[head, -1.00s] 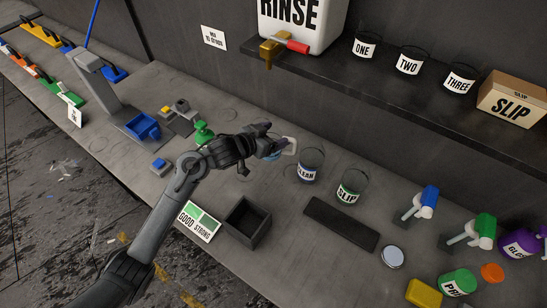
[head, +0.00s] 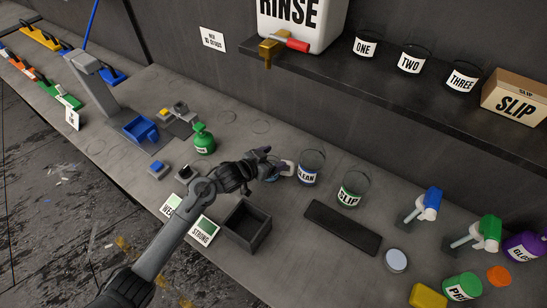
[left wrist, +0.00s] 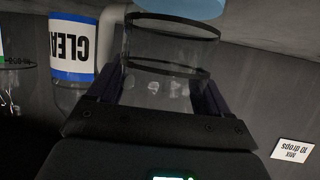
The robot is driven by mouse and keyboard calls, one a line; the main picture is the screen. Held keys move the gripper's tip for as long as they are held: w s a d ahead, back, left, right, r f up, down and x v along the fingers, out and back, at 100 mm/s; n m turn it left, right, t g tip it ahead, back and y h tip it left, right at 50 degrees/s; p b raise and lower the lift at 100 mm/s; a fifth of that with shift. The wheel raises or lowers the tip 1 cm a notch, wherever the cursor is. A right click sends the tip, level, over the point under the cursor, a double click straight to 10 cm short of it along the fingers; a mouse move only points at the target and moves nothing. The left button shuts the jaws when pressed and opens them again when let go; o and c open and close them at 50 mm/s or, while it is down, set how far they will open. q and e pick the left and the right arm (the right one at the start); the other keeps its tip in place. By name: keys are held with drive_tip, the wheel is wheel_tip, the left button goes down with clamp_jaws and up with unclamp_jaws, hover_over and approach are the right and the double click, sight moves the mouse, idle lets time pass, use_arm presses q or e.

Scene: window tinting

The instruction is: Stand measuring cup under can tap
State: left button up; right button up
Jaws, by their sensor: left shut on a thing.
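My left gripper (head: 272,164) is shut on a clear cup (left wrist: 165,75) with dark rings, seen between its fingers in the left wrist view. This looks like the measuring cup; in the head view it is mostly hidden by the gripper, with a pale part (head: 288,168) showing. It is over the bench, beside the CLEAN cup (head: 308,170). The brass can tap (head: 268,50) with a red handle sticks out from the white RINSE can (head: 298,22) on the shelf, behind and above the gripper. My right gripper is not in view.
The SLIP cup (head: 350,190) stands right of the CLEAN cup. A dark open box (head: 246,226) and a dark mat (head: 342,228) lie in front. A green bottle (head: 203,139) stands left. The shelf (head: 420,85) overhangs the bench's back. Bench below the tap is mostly clear.

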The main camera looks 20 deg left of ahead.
use_arm(q)
drive_tip(key=o, duration=1)
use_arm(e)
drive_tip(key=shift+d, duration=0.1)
use_arm(q)
drive_tip(key=shift+s+a+r, duration=0.1)
drive_tip(key=shift+r, duration=0.05)
use_arm(e)
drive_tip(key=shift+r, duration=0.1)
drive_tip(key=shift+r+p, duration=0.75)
drive_tip(key=shift+p, duration=0.05)
use_arm(q)
drive_tip(key=v, duration=1.1)
drive_tip(key=shift+s+a+r, duration=0.1)
drive_tip(key=shift+s+a, duration=0.05)
drive_tip(key=shift+s, duration=0.15)
